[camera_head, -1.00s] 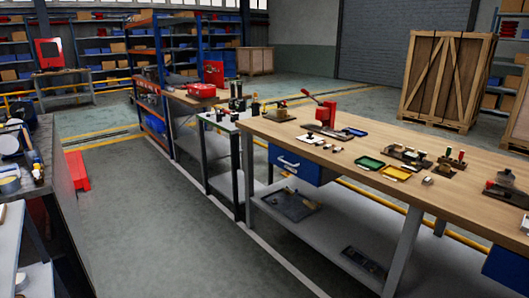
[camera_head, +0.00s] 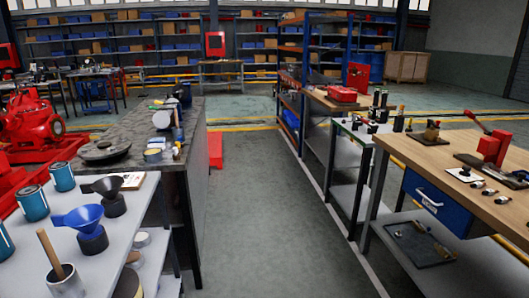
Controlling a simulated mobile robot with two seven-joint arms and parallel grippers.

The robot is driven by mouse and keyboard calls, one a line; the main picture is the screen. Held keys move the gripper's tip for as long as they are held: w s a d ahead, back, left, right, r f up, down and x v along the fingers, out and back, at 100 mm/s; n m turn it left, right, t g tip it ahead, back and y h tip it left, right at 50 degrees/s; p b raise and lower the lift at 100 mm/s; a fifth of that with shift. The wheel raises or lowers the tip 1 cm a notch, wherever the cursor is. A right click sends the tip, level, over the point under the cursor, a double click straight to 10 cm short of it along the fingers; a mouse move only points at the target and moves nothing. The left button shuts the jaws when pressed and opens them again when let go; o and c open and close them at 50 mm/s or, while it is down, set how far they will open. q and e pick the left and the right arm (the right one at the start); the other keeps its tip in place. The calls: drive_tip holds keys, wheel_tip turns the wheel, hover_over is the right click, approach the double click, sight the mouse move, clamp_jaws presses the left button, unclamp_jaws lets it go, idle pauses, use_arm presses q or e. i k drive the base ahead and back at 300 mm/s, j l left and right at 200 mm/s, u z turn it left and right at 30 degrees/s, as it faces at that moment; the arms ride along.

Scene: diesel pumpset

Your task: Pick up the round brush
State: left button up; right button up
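I cannot make out a round brush for certain. A wooden handle (camera_head: 48,251) stands tilted in a grey pot (camera_head: 66,283) at the front left of a light grey shelf top; whatever is on its lower end is hidden inside the pot. A small upright item with a blue lower part (camera_head: 178,134) stands on the dark bench, too small to identify. Neither of my grippers is in view.
Blue cans (camera_head: 32,203) and blue and black funnels (camera_head: 82,220) crowd the shelf top (camera_head: 145,205). Behind it is a dark bench (camera_head: 190,150). A wooden workbench (camera_head: 430,155) stands at the right. The floor aisle (camera_head: 260,220) between is clear.

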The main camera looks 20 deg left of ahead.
sight(41, 233)
drive_tip(key=i+u, duration=0.1)
drive_tip(key=u, duration=0.25)
drive_tip(key=i+l+u, duration=0.1)
drive_tip(key=u, duration=0.25)
drive_tip(key=i+l+u, duration=0.1)
drive_tip(key=u, duration=0.3)
drive_tip(key=i+l+u, duration=0.2)
drive_tip(key=u, duration=0.2)
drive_tip(key=i+l+u, duration=0.1)
drive_tip(key=l+u, duration=0.3)
